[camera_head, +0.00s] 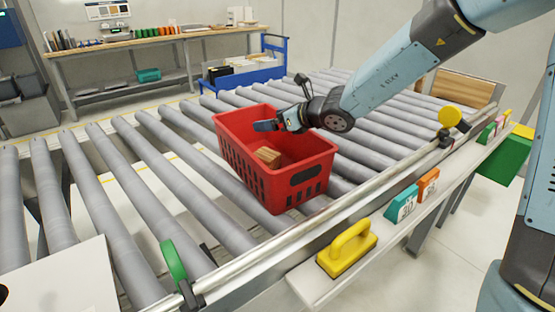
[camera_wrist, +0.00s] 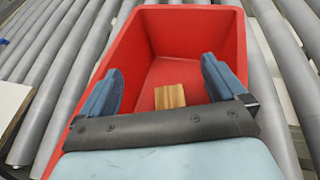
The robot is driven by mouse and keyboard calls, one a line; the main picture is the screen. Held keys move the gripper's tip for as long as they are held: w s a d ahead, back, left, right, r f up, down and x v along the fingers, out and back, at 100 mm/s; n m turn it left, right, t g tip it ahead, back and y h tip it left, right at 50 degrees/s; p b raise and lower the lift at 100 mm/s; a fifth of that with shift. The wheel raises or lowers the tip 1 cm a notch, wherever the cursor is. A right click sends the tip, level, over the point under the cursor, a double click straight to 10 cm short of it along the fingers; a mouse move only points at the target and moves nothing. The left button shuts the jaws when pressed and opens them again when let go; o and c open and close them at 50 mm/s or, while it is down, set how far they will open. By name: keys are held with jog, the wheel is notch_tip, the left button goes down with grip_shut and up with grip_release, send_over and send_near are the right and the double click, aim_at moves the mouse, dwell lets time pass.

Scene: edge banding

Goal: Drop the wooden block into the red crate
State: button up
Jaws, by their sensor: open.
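The red crate (camera_head: 288,182) stands on the roller conveyor, its open top facing up. The wooden block (camera_head: 268,156) is inside the crate, apart from my gripper. In the wrist view the block (camera_wrist: 170,97) lies low in the crate (camera_wrist: 195,35), beyond my fingers and between them in the picture. My gripper (camera_head: 268,125) is above the crate's opening at its far side. In the wrist view its two blue fingers (camera_wrist: 160,85) are spread wide with nothing between them. The block's lower part is hidden by the crate wall in the head view.
Grey rollers (camera_head: 130,190) surround the crate. A metal rail and a ledge with a yellow-handled tool (camera_head: 347,248) and teal and orange blocks run along the near right side. A blue cart (camera_head: 245,75) and a workbench (camera_head: 150,42) stand behind.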

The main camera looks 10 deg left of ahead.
jog(key=shift+d, duration=0.1)
jog(key=v, duration=1.3)
jog(key=shift+d+r, duration=0.2)
jog(key=shift+s, duration=0.1)
jog(key=s+d+r+n+h, duration=0.1)
jog(key=s+d+n+h, duration=0.3)
jog(key=s+d+n, duration=0.3)
jog(key=s+d+r+n+h, duration=0.1)
jog(key=s+d+n+h, duration=0.3)
jog(key=d, duration=0.9)
jog(key=s+d+r+n+h, duration=0.2)
jog(key=s+d+n+h, duration=0.2)
jog(key=s+d+n, duration=0.5)
jog(key=d+n, duration=0.1)
jog(key=n, duration=0.1)
jog(key=shift+s+n+h, duration=0.3)
jog(key=shift+s, duration=0.05)
jog(key=shift+c, duration=0.2)
